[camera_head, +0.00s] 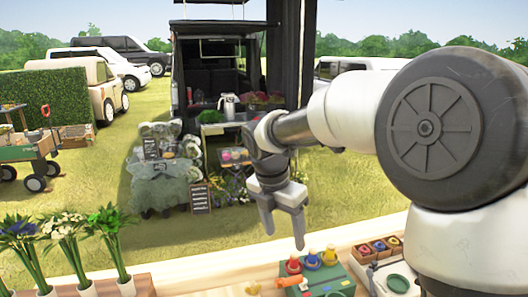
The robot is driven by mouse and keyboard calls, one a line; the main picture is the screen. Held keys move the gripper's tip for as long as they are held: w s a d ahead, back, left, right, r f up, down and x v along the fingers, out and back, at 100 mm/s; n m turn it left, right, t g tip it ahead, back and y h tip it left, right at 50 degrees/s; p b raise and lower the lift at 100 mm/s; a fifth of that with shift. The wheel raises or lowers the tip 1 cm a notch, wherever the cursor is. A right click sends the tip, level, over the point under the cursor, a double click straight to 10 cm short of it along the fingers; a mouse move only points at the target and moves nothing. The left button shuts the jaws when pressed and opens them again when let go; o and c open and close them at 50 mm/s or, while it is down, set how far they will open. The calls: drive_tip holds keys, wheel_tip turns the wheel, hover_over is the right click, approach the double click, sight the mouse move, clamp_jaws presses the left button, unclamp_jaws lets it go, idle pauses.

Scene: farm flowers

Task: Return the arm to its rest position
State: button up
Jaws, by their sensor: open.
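My gripper (284,222) hangs at the end of my white and black arm, near the middle of the view. Its fingers point down and stand apart, with nothing between them. It is above and behind a green tray (335,278) on the near table. My arm comes in from the right side and bends down at the wrist.
A van stall (210,90), a cart and cars are farther off.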

drive_tip(key=s+d+r+m+t, duration=0.1)
drive_tip(key=s+d+r+m, duration=0.35)
drive_tip(key=s+m, duration=0.3)
drive_tip(key=s+d+r+m+t, duration=0.1)
drive_tip(key=s+d+r+m, duration=0.2)
drive_tip(key=s+d+m, duration=0.35)
drive_tip(key=s+a+f+m+t+y, duration=0.1)
drive_tip(key=s+a+m+t+y, duration=0.1)
drive_tip(key=s+m, duration=0.6)
drive_tip(key=shift+s+a+f+m, duration=0.2)
drive_tip(key=shift+s+f+m, duration=0.05)
drive_tip(key=shift+m, duration=2.65)
